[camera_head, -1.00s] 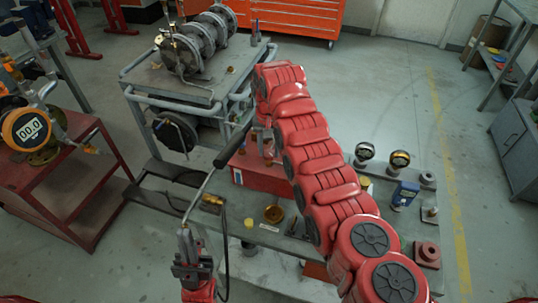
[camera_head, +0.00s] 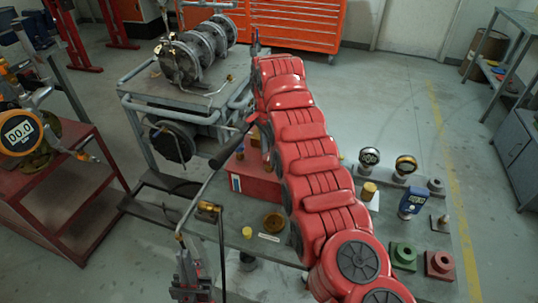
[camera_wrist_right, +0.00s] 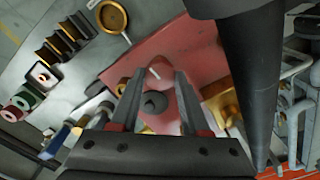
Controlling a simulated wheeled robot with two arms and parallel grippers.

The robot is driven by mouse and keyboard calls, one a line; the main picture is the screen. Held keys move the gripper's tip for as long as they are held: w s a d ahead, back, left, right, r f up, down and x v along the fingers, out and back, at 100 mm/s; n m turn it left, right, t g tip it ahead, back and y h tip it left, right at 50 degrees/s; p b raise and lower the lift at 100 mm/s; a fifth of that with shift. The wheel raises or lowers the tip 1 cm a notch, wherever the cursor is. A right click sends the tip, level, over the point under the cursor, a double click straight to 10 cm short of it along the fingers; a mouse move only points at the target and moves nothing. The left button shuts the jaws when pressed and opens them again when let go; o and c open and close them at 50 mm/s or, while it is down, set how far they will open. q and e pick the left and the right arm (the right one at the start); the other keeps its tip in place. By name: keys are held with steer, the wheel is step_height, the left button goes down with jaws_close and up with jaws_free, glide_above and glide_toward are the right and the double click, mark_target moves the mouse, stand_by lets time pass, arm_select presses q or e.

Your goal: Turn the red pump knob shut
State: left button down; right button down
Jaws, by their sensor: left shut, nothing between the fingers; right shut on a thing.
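The red pump body (camera_head: 262,178) sits on the low grey bench in the head view. The red knob (camera_wrist_right: 159,74) shows in the right wrist view between the fingertips of my right gripper (camera_wrist_right: 159,80), which is shut on it. A dark round part (camera_wrist_right: 154,102) lies just below the knob in that view. In the head view my right arm covers the knob and most of that gripper. My left gripper (camera_head: 183,242) is shut and empty at the lower left, apart from the knob and near the lower end of the pump's lever rod.
The lever's black grip (camera_head: 232,147) stands close beside my right gripper and looms large in the right wrist view (camera_wrist_right: 250,75). Gauges (camera_head: 369,157), a blue meter (camera_head: 411,203) and a green fitting (camera_head: 403,255) stand right. A brass dish (camera_head: 273,221) lies in front.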

steer(key=shift+m, duration=0.5)
steer(key=shift+c, duration=1.9)
jaws_free()
